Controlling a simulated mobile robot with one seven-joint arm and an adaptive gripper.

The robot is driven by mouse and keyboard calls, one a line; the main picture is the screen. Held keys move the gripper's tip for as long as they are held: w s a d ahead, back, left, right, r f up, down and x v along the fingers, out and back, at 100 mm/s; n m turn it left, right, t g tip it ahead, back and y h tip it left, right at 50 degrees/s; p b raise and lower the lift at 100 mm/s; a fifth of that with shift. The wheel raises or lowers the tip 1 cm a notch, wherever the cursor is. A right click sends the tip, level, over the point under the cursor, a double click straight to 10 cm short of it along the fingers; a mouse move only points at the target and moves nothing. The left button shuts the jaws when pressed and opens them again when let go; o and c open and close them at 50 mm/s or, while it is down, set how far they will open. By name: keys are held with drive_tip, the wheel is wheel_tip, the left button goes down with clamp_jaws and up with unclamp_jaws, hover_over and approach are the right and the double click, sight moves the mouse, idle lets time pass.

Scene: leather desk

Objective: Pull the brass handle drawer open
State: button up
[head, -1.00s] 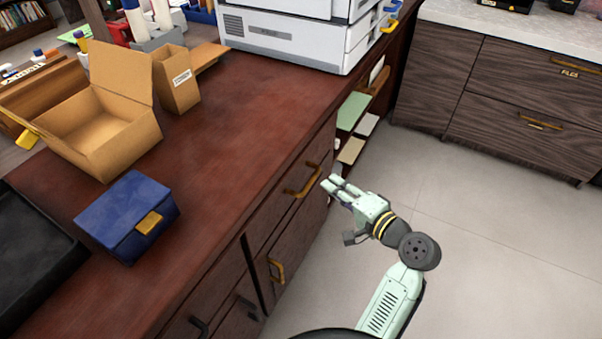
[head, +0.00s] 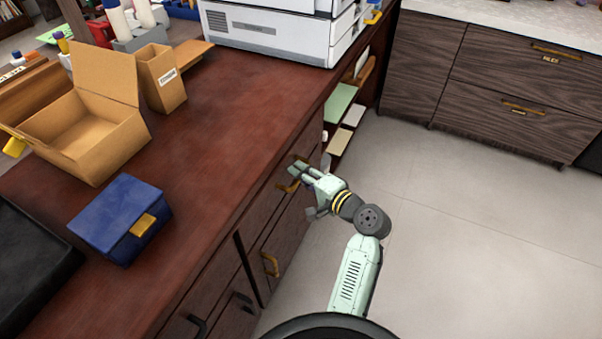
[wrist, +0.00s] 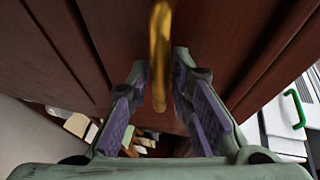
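The brass handle (head: 288,187) is on the upper drawer front (head: 262,212) of the dark red-brown desk. The drawer front looks flush with the desk. My gripper (head: 297,168) is at this handle and hides part of it. In the wrist view, the brass handle (wrist: 160,50) runs between the two purple-padded fingers of my gripper (wrist: 160,78). The fingers are open, one on each side of the handle, with gaps visible. A second brass handle (head: 270,264) is on the lower front, below and left of my gripper.
Black handles (head: 243,302) mark the desk fronts nearer me. Open shelves with papers (head: 340,103) lie beyond the drawer. The desktop holds a blue box (head: 120,215), an open cardboard box (head: 85,135) and a printer (head: 270,30). The floor (head: 450,230) to the right is clear.

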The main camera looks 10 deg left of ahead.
drive_tip(key=shift+c, duration=0.6)
clamp_jaws()
